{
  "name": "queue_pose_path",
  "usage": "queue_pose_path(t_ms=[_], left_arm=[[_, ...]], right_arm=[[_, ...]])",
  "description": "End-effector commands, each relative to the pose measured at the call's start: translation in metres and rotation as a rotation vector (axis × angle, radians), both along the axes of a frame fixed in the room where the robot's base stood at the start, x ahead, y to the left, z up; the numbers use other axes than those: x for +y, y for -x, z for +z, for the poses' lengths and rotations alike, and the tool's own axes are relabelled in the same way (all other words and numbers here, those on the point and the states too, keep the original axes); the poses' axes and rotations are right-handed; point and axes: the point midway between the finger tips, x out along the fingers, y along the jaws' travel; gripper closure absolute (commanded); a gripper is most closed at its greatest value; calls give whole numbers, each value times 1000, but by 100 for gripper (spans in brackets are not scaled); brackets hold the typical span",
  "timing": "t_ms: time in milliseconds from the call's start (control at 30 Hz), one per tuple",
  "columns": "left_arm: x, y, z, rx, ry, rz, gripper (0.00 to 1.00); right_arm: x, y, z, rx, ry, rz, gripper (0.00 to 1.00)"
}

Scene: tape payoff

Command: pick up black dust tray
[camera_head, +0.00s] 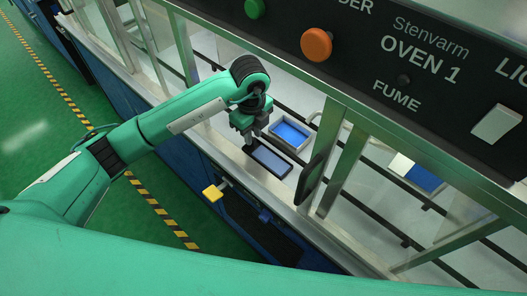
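The black dust tray (271,161) is a flat, dark-rimmed rectangle with a grey-blue inside. It lies near the front edge of the metal worktop, below the oven panel. My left gripper (252,136) points down at the tray's far left end. Its fingertips are close to the rim there. I cannot tell whether they touch it, and the gap between the fingers is too small to read. My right gripper is out of view.
A metal-rimmed tray with a bright blue inside (291,133) sits just behind the black tray. A metal post (325,150) and a dark upright panel (309,180) stand to the right. A yellow block (212,193) sticks out below the worktop edge.

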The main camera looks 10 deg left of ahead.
Motion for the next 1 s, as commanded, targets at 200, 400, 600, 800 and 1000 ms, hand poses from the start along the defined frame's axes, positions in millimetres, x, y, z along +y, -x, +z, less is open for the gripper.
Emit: queue_pose_path(t_ms=[200,400,600,800,1000], left_arm=[[-1,3,-29,3,-1,1,76],[-1,3,-36,-1,1,0,76],[-1,3,-35,-1,1,1,96],[-1,3,-35,-1,1,1,100],[-1,2,-30,-2,1,1,100]], right_arm=[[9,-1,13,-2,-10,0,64],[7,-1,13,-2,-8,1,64],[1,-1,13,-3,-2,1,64],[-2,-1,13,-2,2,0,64],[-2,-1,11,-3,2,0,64]])
